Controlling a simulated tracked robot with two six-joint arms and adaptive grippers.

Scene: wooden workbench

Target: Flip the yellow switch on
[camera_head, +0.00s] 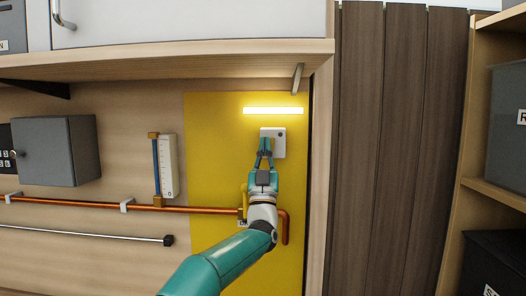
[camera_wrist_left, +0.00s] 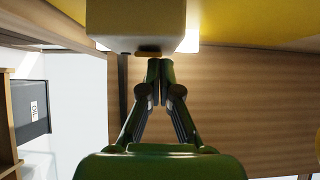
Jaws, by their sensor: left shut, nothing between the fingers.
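A pale switch box (camera_head: 279,135) is mounted on the yellow wall panel (camera_head: 215,130). It also fills the top of the left wrist view (camera_wrist_left: 135,20). A small yellowish tab, apparently the yellow switch (camera_wrist_left: 148,54), shows at the box's edge there; in the head view it is hidden by my gripper. My left gripper (camera_head: 264,148) reaches up in front of the box. Its fingertips (camera_wrist_left: 160,66) are together, empty and very close to the tab; I cannot tell whether they touch it.
A glowing light bar (camera_head: 273,110) is above the box. A copper pipe (camera_head: 75,203) runs below and bends down right of my arm. A grey cabinet (camera_head: 55,150) and a gauge (camera_head: 168,165) are on the left wall. A wooden shelf (camera_head: 150,62) overhangs the panel.

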